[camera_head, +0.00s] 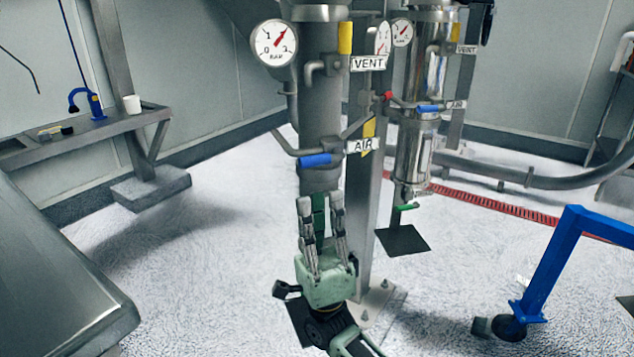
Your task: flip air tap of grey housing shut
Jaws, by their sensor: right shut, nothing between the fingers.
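The grey housing (321,105) is a matt upright cylinder in the middle of the head view. Its air tap has a blue handle (315,160), lying roughly level across the front of the housing, just left of the AIR label (362,146). My right gripper (320,203) points up in front of the housing's lower end, a little below the blue handle and apart from it in the picture. It is shut and empty. A green part (318,215) shows behind its fingers, mostly hidden. My left gripper is out of view.
A yellow vent handle (345,38) and a pressure gauge (274,43) sit higher up. A shiny steel housing (413,150) with its own blue tap (428,108) stands behind right. A steel table (60,290) is front left, a blue wheeled frame (550,260) right.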

